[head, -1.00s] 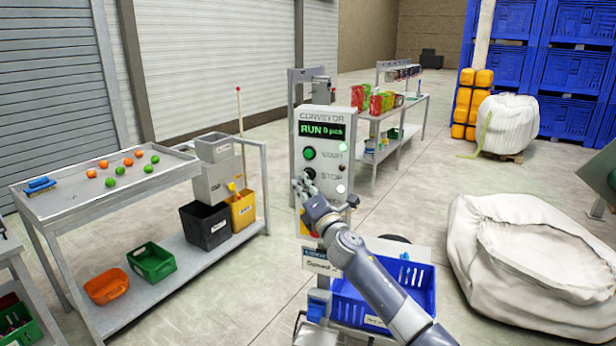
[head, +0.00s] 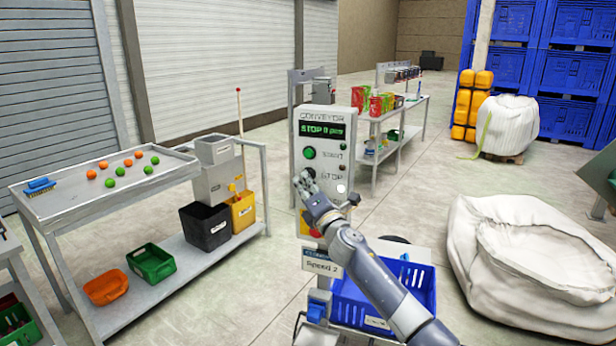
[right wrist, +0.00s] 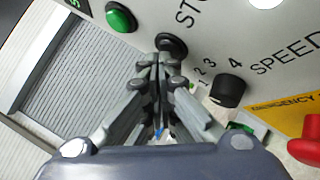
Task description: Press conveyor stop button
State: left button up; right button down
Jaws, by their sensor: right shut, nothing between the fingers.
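The conveyor control panel (head: 342,125) stands in the middle of the head view, its display (head: 321,130) reading STOP. The black stop button (head: 310,173) is beside the STOP label, below the green start button (head: 309,153). My right gripper (head: 304,181) is shut and empty, just in front of the stop button and partly over it. In the right wrist view the closed fingertips (right wrist: 162,62) are just below the stop button (right wrist: 171,44); I cannot tell whether they touch. My left gripper is out of view.
The right wrist view shows the speed knob (right wrist: 228,88) and red emergency stop (right wrist: 304,150) close by. A blue crate (head: 405,290) is below my right arm. A sorting table (head: 60,210) stands left, a white bulk bag (head: 500,250) right.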

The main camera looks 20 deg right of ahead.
jog(key=shift+s+a+p, duration=0.45)
jog(key=shift+s+a, duration=0.05)
jog(key=shift+s, duration=0.2)
jog(key=s+a+p, duration=0.2)
jog(key=s+a, duration=0.1)
jog(key=shift+s+a, duration=0.1)
jog(key=shift+s, duration=0.3)
dwell(0.8)
